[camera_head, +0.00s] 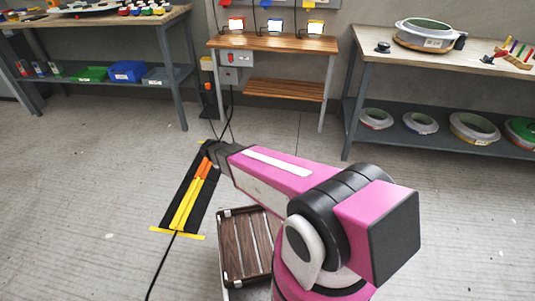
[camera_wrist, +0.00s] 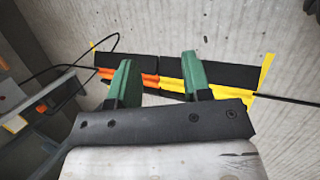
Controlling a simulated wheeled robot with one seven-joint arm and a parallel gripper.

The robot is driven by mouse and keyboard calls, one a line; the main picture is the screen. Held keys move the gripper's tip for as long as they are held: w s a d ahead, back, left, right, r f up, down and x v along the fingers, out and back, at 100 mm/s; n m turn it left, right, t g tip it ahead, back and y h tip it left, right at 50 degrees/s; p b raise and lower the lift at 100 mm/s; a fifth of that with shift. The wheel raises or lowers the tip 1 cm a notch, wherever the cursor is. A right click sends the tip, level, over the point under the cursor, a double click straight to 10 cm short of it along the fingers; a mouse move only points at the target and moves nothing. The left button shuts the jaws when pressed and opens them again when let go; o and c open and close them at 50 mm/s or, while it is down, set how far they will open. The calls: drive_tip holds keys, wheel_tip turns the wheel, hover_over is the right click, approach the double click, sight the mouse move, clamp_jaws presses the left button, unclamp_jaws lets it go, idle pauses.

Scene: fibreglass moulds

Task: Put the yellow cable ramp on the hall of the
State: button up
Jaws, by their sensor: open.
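The yellow cable ramp (camera_head: 184,213) lies flat on the hall floor, black with yellow strips. An orange-striped ramp section (camera_head: 203,165) lies end to end with it on the far side. In the wrist view the yellow ramp (camera_wrist: 220,75) is on the right and the orange section (camera_wrist: 112,74) on the left, with a seam between them. My gripper (camera_wrist: 158,60) is open with green fingers, seen against both ramp sections around the seam. In the head view my arm hides the fingers.
A black cable (camera_head: 162,262) runs out of the ramp's near end, where yellow tape (camera_head: 177,233) marks the floor. A slatted wooden crate (camera_head: 246,217) stands right of the ramp. Benches (camera_head: 270,43) line the back wall. The floor at left (camera_head: 80,200) is clear.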

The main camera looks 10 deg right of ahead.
drive_tip(key=s+d+r+m+g+y, duration=0.2)
drive_tip(key=s+d+r+m+y, duration=0.2)
drive_tip(key=s+d+r+m, duration=1)
drive_tip(key=s+d+r, duration=0.1)
drive_tip(key=d+r, duration=0.2)
drive_tip(key=r, duration=0.1)
drive_tip(key=shift+s+r+g, duration=0.15)
drive_tip(key=shift+g, duration=0.25)
